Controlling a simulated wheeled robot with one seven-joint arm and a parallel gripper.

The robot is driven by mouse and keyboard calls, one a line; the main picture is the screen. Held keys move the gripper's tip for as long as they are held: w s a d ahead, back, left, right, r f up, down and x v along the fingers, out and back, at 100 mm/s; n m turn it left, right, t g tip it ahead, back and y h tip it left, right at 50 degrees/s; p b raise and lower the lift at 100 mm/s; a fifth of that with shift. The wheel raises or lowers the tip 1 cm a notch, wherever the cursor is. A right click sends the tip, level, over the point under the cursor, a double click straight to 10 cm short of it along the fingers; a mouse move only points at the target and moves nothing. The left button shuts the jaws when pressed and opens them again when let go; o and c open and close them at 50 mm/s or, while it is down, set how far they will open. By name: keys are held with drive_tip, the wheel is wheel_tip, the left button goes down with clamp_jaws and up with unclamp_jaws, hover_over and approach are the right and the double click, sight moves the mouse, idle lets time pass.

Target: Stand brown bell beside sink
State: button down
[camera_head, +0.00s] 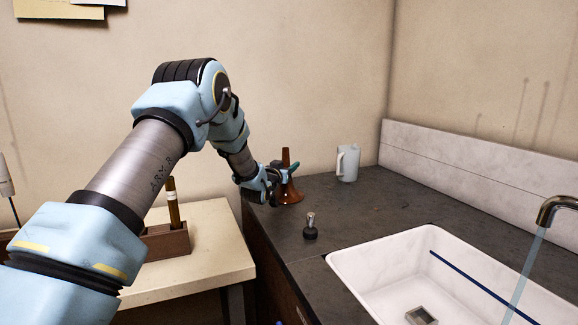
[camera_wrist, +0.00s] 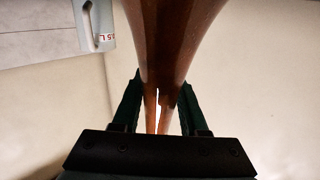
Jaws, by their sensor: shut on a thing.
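The brown bell (camera_head: 288,190) is upright with its flared end down, at the left end of the dark counter beside the sink. Its base appears to be at the counter top, but I cannot tell if it touches. My gripper (camera_head: 283,170) is shut on the bell's narrow stem. In the wrist view the bell (camera_wrist: 172,40) fills the middle, between the two dark green fingers of my gripper (camera_wrist: 158,105). The white sink (camera_head: 375,262) is set in the counter to the right, with its tap (camera_head: 556,207) running water.
A small dark metal piece with a light top (camera_head: 310,228) stands between bell and sink. A white jug (camera_head: 347,163) stands behind; it also shows in the wrist view (camera_wrist: 97,25). A lower table (camera_head: 215,245) at left holds a wooden block (camera_head: 166,241) with an upright rod.

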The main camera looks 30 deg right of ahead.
drive_tip(key=c, duration=0.9)
unclamp_jaws()
drive_tip(key=shift+f, duration=0.15)
drive_tip(key=o, duration=0.5)
drive_tip(key=shift+c, duration=0.2)
drive_tip(key=shift+r, duration=0.25)
drive_tip(key=shift+s+a+f, duration=0.1)
drive_tip(key=shift+s+a, duration=0.1)
drive_tip(key=shift+a, duration=0.1)
drive_tip(key=b+v, duration=0.3)
drive_tip(key=v, duration=0.8)
drive_tip(key=shift+s+a, duration=0.1)
drive_tip(key=shift+s, duration=0.15)
